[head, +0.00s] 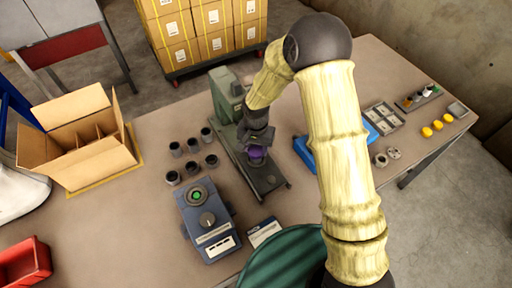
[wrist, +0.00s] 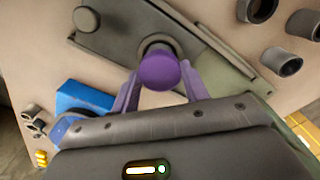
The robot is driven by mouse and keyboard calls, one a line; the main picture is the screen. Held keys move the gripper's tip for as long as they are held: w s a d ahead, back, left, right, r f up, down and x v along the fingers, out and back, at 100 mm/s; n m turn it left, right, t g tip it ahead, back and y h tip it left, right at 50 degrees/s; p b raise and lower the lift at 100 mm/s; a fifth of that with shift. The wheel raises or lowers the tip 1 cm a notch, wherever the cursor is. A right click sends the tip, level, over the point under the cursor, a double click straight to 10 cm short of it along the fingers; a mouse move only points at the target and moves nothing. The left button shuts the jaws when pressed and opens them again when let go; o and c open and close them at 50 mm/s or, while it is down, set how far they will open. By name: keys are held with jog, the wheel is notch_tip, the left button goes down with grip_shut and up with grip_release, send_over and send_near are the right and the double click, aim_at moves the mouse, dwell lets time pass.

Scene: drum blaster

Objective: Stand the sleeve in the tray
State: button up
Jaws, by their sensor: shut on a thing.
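A short purple cylinder (head: 256,153), seemingly the sleeve, shows in the head view at the green press. In the wrist view the purple cylinder (wrist: 158,69) is between my two purple fingers, its round end facing the camera. My gripper (wrist: 160,82) is shut on it. It is over a dark round seat on the press's base plate; I cannot tell if it touches the seat. In the head view my gripper (head: 257,145) is above the plate. A blue tray-like piece (head: 304,152) lies to the right, partly hidden by my arm; it also shows in the wrist view (wrist: 86,97).
The green press (head: 226,95) stands beside my gripper. Several grey cups (head: 191,167) stand left of it. A blue control box (head: 207,222) is in front. A grey compartmented tray (head: 385,117), yellow pieces (head: 437,126) and grey rings (head: 393,153) lie at right. An open carton (head: 100,165) is at left.

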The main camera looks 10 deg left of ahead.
aim_at(256, 150)
notch_tip(256, 150, up, 14)
jog(key=p, duration=0.9)
dwell(0.8)
jog(key=shift+r, duration=0.1)
